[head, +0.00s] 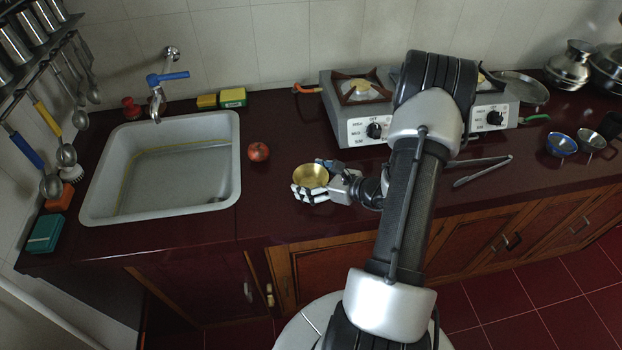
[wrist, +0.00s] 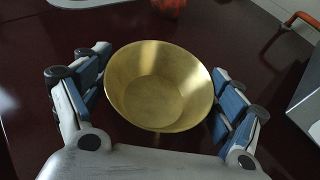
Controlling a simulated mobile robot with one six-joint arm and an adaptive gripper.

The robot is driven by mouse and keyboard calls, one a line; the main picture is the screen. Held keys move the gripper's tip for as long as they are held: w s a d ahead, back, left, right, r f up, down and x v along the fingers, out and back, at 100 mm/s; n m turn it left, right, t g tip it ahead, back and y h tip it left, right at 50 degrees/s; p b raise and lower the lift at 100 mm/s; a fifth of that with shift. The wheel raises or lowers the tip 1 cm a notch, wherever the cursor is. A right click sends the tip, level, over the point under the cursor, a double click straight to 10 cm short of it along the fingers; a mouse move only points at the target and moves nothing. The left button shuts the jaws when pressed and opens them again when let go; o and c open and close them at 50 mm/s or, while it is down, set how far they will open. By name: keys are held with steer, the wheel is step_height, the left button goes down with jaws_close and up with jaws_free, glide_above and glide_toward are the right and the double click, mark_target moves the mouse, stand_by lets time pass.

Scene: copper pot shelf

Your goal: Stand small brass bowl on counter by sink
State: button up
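My gripper (head: 312,183) reaches in from the right with a finger on each side of the bowl. In the wrist view the fingers of my gripper (wrist: 160,85) appear to meet the bowl's sides. The bowl's underside is hidden, so I cannot tell whether it touches the dark red counter (head: 270,215).
A stove (head: 362,120) stands behind to the right, with tongs (head: 482,170) in front of it. Yellow-green sponges (head: 232,97) lie behind the sink. Blue bowl (head: 561,144) and a strainer (head: 591,140) are far right. Counter between sink and bowl is mostly clear.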

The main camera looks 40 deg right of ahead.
steer(key=shift+o, duration=1.4)
steer(key=shift+r, duration=0.1)
steer(key=shift+r+p, duration=0.25)
steer(key=shift+p, duration=0.05)
steer(key=p+v, duration=0.2)
steer(key=v, duration=1)
steer(key=shift+f+p, duration=0.15)
steer(key=shift+p, duration=0.2)
